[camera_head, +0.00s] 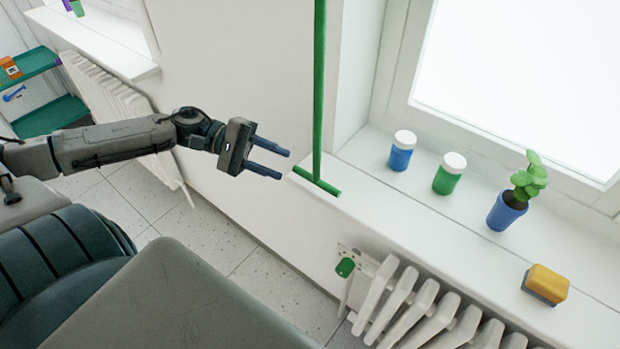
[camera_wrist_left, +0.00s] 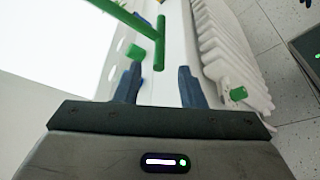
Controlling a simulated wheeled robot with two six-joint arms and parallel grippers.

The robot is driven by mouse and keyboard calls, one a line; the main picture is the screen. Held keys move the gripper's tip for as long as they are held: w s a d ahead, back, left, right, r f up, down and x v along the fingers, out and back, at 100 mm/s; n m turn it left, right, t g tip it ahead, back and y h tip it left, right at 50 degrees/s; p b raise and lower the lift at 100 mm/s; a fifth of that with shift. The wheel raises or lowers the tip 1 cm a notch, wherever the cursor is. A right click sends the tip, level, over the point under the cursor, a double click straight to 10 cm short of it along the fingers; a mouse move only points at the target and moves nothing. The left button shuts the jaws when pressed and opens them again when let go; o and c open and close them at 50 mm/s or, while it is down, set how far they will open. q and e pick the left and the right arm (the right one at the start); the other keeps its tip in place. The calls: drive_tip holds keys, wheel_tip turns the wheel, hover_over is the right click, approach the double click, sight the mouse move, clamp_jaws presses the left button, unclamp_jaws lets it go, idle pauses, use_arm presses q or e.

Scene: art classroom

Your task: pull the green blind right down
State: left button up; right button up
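A narrow green strip (camera_head: 319,85) hangs down from the top edge of the head view, beside the window recess. It ends in a short green crossbar (camera_head: 317,182) near the left corner of the white sill. The rest of the blind is not visible. My left gripper (camera_head: 271,159) is open and empty, a little left of the crossbar, its fingers pointing right towards it. In the left wrist view the crossbar (camera_wrist_left: 160,45) lies ahead, in line with the gap between my two fingers (camera_wrist_left: 160,83), apparently apart from them. My right gripper is not in view.
A white radiator (camera_head: 430,310) with a green knob (camera_head: 345,267) is below. Bare white wall lies behind my gripper.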

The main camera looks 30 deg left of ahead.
sight(293, 169)
use_arm(q)
drive_tip(key=b+x, duration=0.1)
drive_tip(key=x, duration=0.2)
drive_tip(key=shift+w+d, duration=0.1)
drive_tip(key=shift+d, duration=0.2)
drive_tip(key=shift+x, duration=2.25)
drive_tip(key=shift+c, duration=0.3)
clamp_jaws()
drive_tip(key=shift+f, duration=0.1)
